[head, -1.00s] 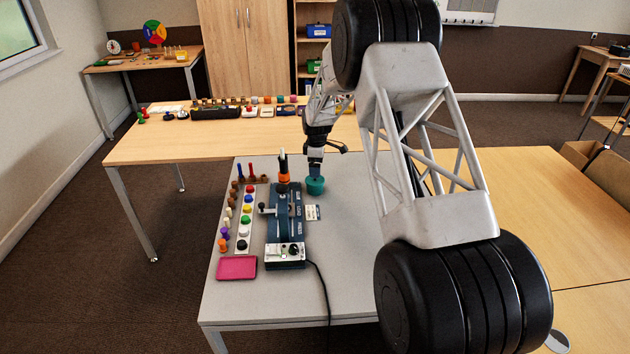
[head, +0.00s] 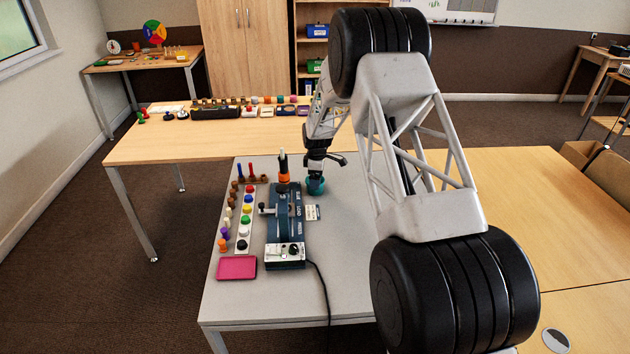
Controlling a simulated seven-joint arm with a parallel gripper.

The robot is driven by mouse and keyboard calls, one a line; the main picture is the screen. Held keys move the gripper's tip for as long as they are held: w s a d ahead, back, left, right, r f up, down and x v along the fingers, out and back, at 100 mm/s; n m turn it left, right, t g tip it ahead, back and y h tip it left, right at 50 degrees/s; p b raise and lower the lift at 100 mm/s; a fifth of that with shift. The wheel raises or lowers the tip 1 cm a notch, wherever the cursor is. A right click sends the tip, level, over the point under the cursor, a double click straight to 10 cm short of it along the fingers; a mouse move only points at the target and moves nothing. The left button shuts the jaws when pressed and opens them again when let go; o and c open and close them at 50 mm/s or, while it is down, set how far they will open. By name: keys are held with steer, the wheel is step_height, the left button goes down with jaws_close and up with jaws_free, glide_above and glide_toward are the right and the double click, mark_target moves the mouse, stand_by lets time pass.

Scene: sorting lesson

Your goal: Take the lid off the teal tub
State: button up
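The teal tub (head: 316,188) stands on the grey table, to the right of the dark blue press machine. It is small in the head view. My gripper (head: 316,177) points down right at the top of the tub. The fingers overlap the tub's upper part. Whether they touch or clasp the lid is too small to tell. I cannot make out the lid apart from the tub.
The press machine (head: 285,230) stands just left of the tub, with a small white label card (head: 312,212) beside it. Several coloured pegs and buttons line the left side, with a pink tray (head: 237,268) in front. The grey table (head: 345,270) is clear at front right.

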steer(key=shift+c, duration=0.2)
steer(key=c, duration=0.7)
steer(key=shift+c, duration=0.2)
steer(key=shift+r, duration=0.75)
step_height(320, 180, up, 2)
steer(key=shift+r, duration=0.15)
steer(key=s+d+r, duration=0.1)
steer(key=s, duration=1.5)
steer(key=shift+d, duration=0.3)
